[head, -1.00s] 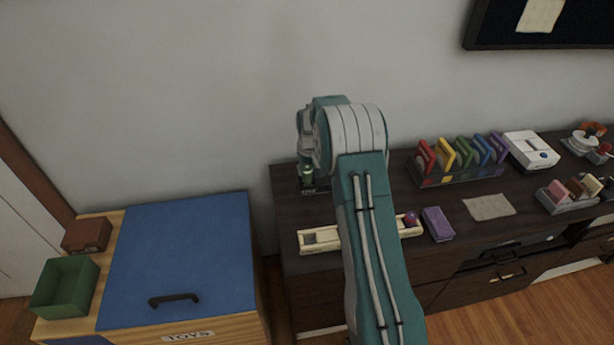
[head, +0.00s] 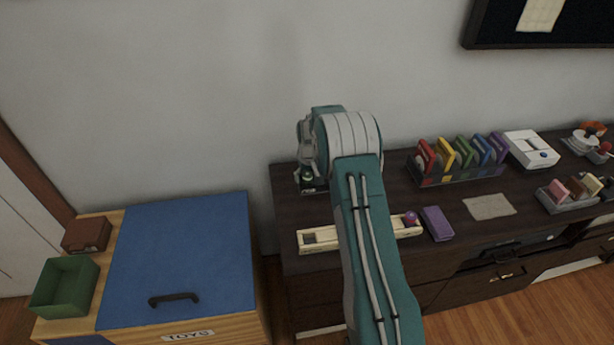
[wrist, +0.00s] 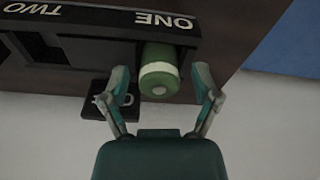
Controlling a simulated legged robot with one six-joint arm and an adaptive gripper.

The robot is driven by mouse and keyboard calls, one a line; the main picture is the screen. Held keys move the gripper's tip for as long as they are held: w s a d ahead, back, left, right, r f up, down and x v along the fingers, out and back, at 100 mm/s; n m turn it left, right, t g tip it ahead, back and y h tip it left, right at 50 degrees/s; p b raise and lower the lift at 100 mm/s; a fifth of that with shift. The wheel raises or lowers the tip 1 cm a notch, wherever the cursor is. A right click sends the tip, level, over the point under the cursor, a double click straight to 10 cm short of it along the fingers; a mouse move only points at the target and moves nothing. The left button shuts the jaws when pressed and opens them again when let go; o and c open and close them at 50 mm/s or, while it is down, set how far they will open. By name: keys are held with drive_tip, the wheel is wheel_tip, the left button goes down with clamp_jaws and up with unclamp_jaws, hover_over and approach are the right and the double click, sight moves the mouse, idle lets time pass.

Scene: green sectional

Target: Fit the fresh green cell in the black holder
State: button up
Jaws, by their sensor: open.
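The green cell (wrist: 158,72), with a pale band and a small end knob, is end-on to the wrist camera at the ONE end of the black holder (wrist: 82,28). It overlaps the holder's edge; how deep it sits is hidden. My gripper (wrist: 162,75) is open, one finger on each side of the cell, with visible gaps. The dark slot by the TWO label looks empty. In the head view the cell (head: 307,177) shows below my gripper at the cabinet's back left, with the holder (head: 316,190) mostly hidden by my arm.
A black lettered plate (wrist: 104,106) lies by the holder, partly behind a finger. A cream tray (head: 318,240) and a purple box (head: 437,223) are near the cabinet front. Colored cases (head: 462,162) stand to the right. A blue-lidded toy chest (head: 180,260) is left.

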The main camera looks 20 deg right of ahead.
sight(309, 177)
drive_tip(key=s+a+r, duration=0.2)
drive_tip(key=s+r, duration=0.1)
drive_tip(key=r, duration=0.5)
drive_tip(key=s+a+r+t, duration=0.1)
drive_tip(key=s+r, duration=0.2)
drive_tip(key=r, duration=0.5)
drive_tip(key=s+a+r, duration=0.2)
drive_tip(key=r, duration=0.6)
drive_tip(key=s+a+r+t, duration=0.1)
drive_tip(key=s+a+r, duration=0.3)
drive_tip(key=s+r, duration=0.5)
drive_tip(key=s+a+f+t, duration=0.1)
drive_tip(key=s+a, duration=0.1)
drive_tip(key=s, duration=0.9)
drive_tip(key=s+a+f+t, duration=0.1)
drive_tip(key=s+a, duration=0.1)
drive_tip(key=s, duration=1)
drive_tip(key=shift+f, duration=0.15)
